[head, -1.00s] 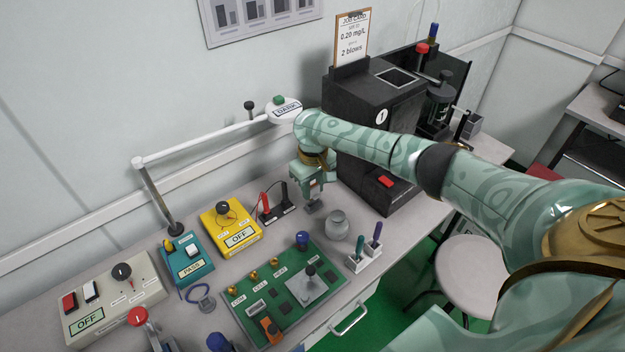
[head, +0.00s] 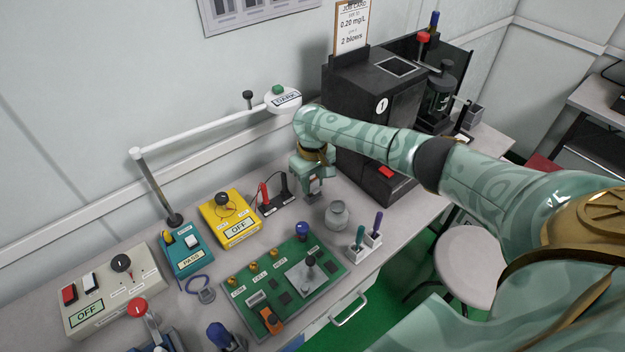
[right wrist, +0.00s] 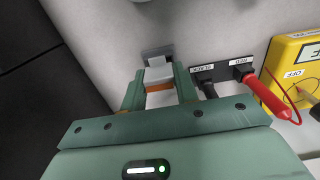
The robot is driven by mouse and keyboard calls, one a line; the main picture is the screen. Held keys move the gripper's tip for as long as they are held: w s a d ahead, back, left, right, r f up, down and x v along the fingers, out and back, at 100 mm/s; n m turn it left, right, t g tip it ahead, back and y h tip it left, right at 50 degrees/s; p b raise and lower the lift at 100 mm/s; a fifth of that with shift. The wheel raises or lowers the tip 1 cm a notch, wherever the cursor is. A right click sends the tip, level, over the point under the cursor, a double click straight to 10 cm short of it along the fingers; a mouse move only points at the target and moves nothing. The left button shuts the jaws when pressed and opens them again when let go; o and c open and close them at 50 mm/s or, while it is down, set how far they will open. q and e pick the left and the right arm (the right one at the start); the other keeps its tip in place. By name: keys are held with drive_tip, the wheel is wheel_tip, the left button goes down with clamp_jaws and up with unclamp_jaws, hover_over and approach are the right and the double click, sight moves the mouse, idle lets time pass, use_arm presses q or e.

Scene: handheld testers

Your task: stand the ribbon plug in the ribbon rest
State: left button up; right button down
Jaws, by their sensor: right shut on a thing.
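My right gripper (head: 314,190) points down at the back of the bench, left of the black machine. In the right wrist view its two fingers (right wrist: 160,92) are shut on a pale grey block with an orange band, which looks like the ribbon plug (right wrist: 158,73). A darker grey piece (right wrist: 156,51) lies just beyond the plug, close to the bench; it may be the ribbon rest. I cannot tell whether the plug is seated in it or only above it. My left gripper is not in view.
The red and black probe holder (head: 274,207) stands close left of the gripper. A grey jar (head: 337,214) and a white tool holder (head: 364,250) stand in front. The black machine (head: 375,120) blocks the right. A green board (head: 285,285) lies front left.

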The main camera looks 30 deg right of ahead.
drive_tip(key=shift+f, duration=0.75)
drive_tip(key=c, duration=1)
unclamp_jaws()
drive_tip(key=shift+r, duration=0.1)
wheel_tip(320, 180, up, 16)
drive_tip(key=p, duration=0.8)
